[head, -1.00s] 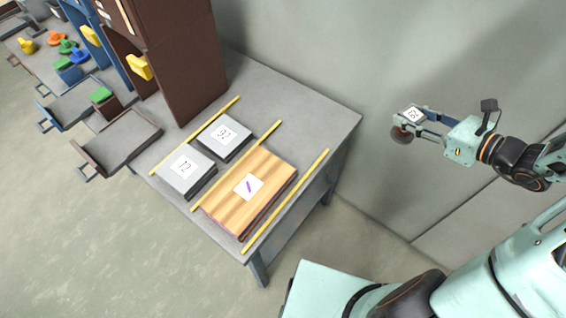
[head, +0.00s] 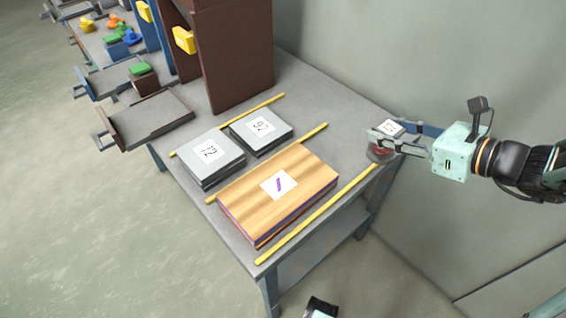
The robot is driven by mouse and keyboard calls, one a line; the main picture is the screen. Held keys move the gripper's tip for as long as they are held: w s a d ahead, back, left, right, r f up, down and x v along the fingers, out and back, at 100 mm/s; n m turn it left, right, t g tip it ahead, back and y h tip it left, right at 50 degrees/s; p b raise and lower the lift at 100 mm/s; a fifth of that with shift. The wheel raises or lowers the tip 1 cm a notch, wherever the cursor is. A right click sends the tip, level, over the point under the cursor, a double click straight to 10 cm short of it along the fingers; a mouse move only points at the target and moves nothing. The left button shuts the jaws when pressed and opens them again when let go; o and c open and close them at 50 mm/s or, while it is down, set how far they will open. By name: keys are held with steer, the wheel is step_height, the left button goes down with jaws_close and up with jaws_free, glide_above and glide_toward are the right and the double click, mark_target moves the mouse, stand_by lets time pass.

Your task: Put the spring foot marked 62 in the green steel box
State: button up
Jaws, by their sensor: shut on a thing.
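My gripper (head: 383,138) is at the right, shut on a small spring foot (head: 379,154) with a dark reddish round bottom and a white label on top. The label's number is too small to read surely. In the picture the foot overlaps the right end of the grey table (head: 330,98); I cannot tell how high above it the foot is. I cannot make out a green steel box.
On the table are grey plates marked 72 (head: 213,172) and apparently 92 (head: 277,143), a striped wooden stack (head: 315,178) with a purple mark, and yellow strips (head: 313,222). A brown cabinet (head: 237,60) stands behind; an open brown drawer (head: 155,115) sticks out left.

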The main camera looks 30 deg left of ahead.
steer(key=shift+w+a+f+b, duration=0.8)
steer(key=shift+w+a+f, duration=0.05)
steer(key=shift+a+f, duration=1.3)
steer(key=shift+w+a+f+b, duration=0.75)
steer(key=shift+w+a+f, duration=0.05)
steer(key=shift+a+f, duration=1.35)
steer(key=shift+w+a+f+b, duration=0.8)
steer(key=shift+w+a+f, duration=0.05)
steer(key=shift+a+f, duration=1.3)
steer(key=shift+f, duration=0.15)
steer(key=o, duration=1.4)
steer(key=shift+o, duration=0.2)
